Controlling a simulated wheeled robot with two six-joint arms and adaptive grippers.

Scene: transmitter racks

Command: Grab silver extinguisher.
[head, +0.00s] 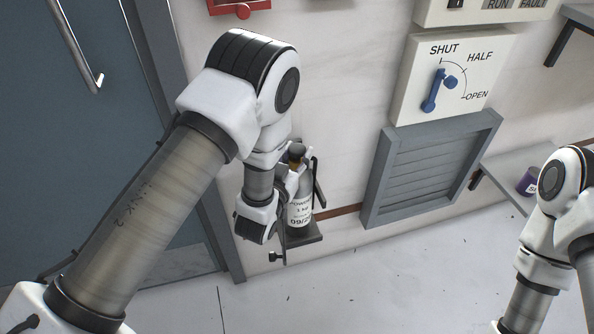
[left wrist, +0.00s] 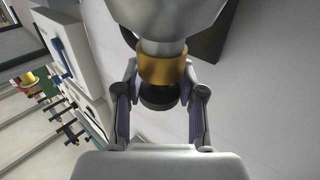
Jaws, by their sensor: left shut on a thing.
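The silver extinguisher (head: 299,206) stands upright in a dark wall bracket in the head view, with a white label and a dark cap on top. In the left wrist view its silver body fills the top, with a brass collar (left wrist: 162,70) and a black cap (left wrist: 158,97) below it. My left gripper (head: 296,182) is shut on the extinguisher near its neck. In the left wrist view the fingers of my left gripper (left wrist: 160,92) lie on both sides of the collar and cap. My right arm shows at the right edge, but its gripper is out of view.
The bracket's shelf (head: 303,239) is under the extinguisher. A grey louvred vent (head: 430,170) and a blue-handled lever panel (head: 450,85) are to the right. A blue door (head: 70,130) is at left. A purple can (head: 528,182) sits on a right shelf (head: 505,170).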

